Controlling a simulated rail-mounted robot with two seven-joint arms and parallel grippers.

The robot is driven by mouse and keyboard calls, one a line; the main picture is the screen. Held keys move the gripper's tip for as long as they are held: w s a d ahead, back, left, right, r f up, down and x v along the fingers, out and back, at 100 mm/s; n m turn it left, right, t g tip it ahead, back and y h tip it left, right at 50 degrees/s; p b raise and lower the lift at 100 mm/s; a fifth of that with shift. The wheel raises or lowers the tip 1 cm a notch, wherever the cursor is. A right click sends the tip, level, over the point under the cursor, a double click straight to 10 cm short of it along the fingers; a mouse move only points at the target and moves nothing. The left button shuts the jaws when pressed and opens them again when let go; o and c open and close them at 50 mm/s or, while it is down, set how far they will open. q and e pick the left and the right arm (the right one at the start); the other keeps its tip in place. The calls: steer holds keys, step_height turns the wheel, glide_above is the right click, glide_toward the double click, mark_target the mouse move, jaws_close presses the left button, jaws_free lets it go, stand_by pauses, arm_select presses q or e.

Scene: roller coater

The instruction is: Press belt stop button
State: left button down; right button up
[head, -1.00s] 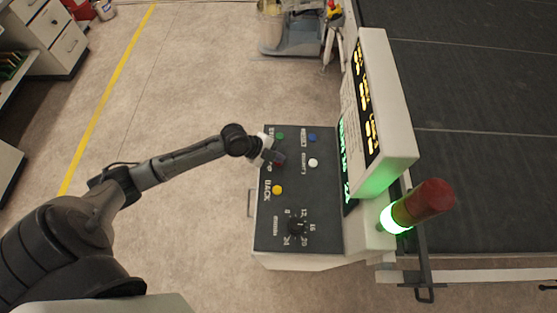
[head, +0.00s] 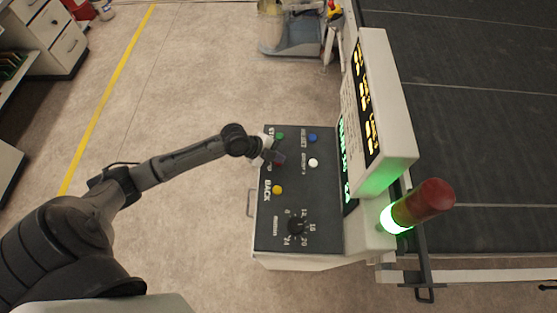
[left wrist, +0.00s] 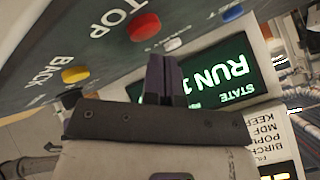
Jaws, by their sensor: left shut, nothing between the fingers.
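The red stop button (left wrist: 144,27) shows in the left wrist view on the dark control panel (left wrist: 100,38), beside lettering that ends in "TOP". In the head view my left gripper (head: 276,156) is over the upper left part of the panel (head: 310,190) and largely hides the red button. The gripper is shut and empty. In the left wrist view its dark fingertips (left wrist: 162,70) stand below the red button in the picture. I cannot tell whether they touch the panel. The green display (left wrist: 222,72) reads "RUN". My right gripper is not in view.
Around the red button are a green button (head: 280,136), a blue one (head: 312,138), a white one (head: 313,163), a yellow BACK button (head: 277,190) and a black dial (head: 296,226). The signal tower (head: 424,204) glows green. A dark belt (head: 470,140) lies right.

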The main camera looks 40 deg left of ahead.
arm_select(q)
steer(key=shift+f, duration=0.1)
steer(key=shift+f+b, duration=0.3)
steer(key=shift+b, duration=0.1)
stand_by(0.5)
steer(key=shift+f+b, duration=0.4)
steer(key=shift+f, duration=0.05)
stand_by(0.4)
stand_by(0.3)
steer(key=shift+r+p, duration=0.65)
steer(key=shift+r, duration=0.15)
